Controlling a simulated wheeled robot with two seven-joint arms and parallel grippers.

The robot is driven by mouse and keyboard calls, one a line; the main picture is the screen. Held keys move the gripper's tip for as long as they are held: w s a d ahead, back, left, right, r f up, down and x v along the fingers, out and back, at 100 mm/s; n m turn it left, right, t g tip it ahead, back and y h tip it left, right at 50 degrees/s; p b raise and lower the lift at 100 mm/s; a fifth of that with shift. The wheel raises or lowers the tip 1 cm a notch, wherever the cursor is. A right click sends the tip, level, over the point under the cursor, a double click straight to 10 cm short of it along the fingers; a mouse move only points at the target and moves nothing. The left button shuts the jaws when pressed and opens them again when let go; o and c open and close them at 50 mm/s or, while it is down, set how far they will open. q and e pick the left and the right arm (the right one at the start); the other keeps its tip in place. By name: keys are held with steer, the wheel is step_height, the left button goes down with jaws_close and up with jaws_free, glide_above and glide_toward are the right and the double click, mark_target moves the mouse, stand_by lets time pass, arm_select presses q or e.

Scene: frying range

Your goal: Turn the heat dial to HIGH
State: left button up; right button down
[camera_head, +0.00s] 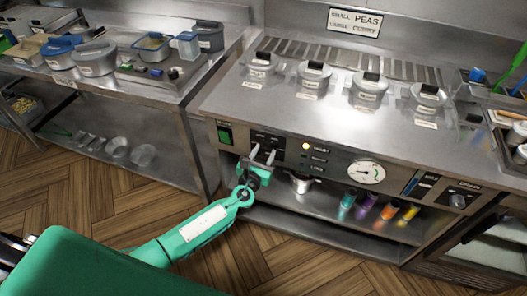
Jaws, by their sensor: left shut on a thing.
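My left gripper (263,155) reaches up to the front panel of the steel range and is shut on the heat dial, at the black plate (267,140) on the panel's left part. The fingers hide most of the dial, so its pointer and setting cannot be read. To its right, a yellow indicator lamp (306,146) is lit above two dark ones. My right gripper is not in view.
A green switch (225,134) is left of the dial, and a round white gauge (366,173) and another knob (458,200) are to the right. A small metal pot (301,183) and several coloured bottles stand on the shelf below. Lidded containers stand on the range top.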

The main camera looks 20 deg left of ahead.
arm_select(q)
steer(key=shift+f+m, duration=0.1)
steer(key=shift+m, duration=0.3)
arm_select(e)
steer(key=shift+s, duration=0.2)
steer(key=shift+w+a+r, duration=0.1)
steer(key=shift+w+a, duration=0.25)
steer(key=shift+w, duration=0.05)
